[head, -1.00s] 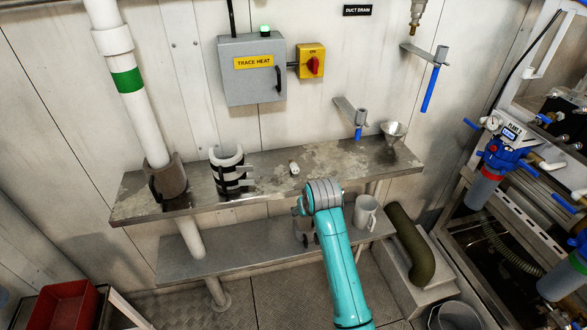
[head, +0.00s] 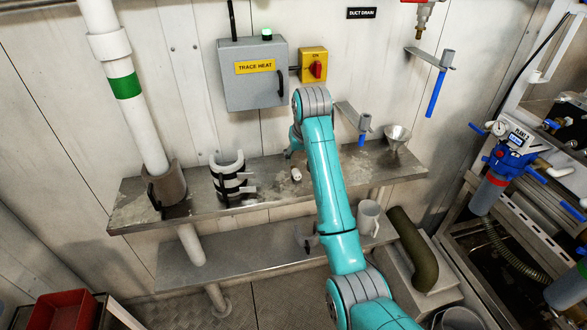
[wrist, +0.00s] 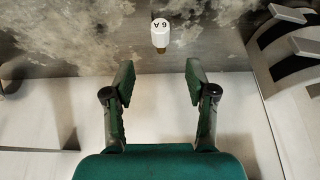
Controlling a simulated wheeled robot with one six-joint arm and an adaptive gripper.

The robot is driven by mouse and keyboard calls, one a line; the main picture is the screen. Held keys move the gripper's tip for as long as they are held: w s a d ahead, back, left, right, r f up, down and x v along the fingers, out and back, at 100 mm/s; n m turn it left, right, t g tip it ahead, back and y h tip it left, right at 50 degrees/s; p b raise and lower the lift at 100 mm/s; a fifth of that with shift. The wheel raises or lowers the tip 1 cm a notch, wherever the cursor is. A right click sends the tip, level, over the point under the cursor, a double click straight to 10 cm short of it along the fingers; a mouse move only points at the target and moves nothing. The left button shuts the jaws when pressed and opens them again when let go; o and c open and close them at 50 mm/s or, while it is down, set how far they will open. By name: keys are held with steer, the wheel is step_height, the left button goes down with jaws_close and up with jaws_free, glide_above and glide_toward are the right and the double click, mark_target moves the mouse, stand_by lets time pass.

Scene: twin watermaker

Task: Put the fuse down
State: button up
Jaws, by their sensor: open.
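The fuse (head: 296,175) is a small white cylinder on the upper metal shelf (head: 262,192), near the middle. In the wrist view the fuse (wrist: 161,34) shows its "6 A" marking and a brass-coloured end, and it is clear of the fingers. My gripper (wrist: 160,76) is open, with nothing between its two green fingers. The fuse is beyond the fingertips, roughly centred between them. In the head view my gripper (head: 291,152) is by the wall behind the fuse, partly hidden by my arm.
A white clamp with dark straps (head: 230,180) stands on the shelf left of the fuse. A funnel (head: 396,138) is on the right. The trace heat box (head: 253,75) and yellow-red switch (head: 314,66) are on the wall above. A mug (head: 369,216) is on the lower shelf.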

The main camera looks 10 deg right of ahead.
mark_target(296, 171)
steer(key=x, duration=0.9)
steer(key=shift+s, duration=0.15)
jaws_close()
